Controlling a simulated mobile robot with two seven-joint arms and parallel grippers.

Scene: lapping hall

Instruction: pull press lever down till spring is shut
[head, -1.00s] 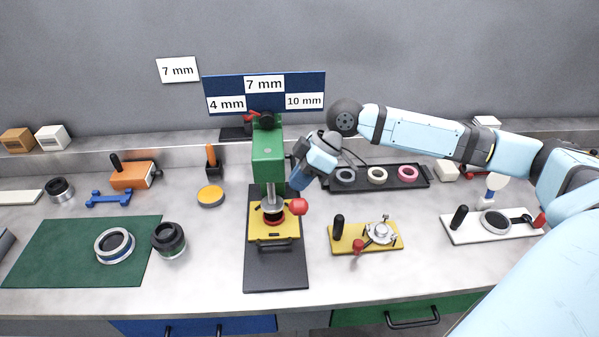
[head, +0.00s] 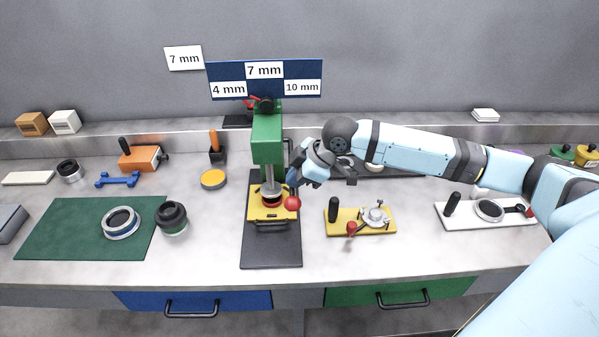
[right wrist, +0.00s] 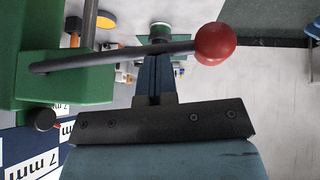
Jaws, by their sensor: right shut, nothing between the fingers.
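The green press (head: 267,138) stands on a dark base plate (head: 270,252) at the middle of the bench. Its lever ends in a red ball (head: 292,203), which hangs low at the press's right side. My right gripper (head: 293,182) is just above the ball, with its fingers together and empty. In the right wrist view the lever rod (right wrist: 120,54) crosses at the tips of the shut fingers (right wrist: 153,72), with the red ball (right wrist: 215,44) to their right. I cannot tell whether they touch. The spring is too small to judge. My left gripper is out of view.
A yellow fixture (head: 362,229) stands right of the press, and a white one (head: 480,214) farther right. A green mat (head: 75,235) with a ring lies left. A dark tray (head: 405,170) is partly behind my arm. The bench front is largely clear.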

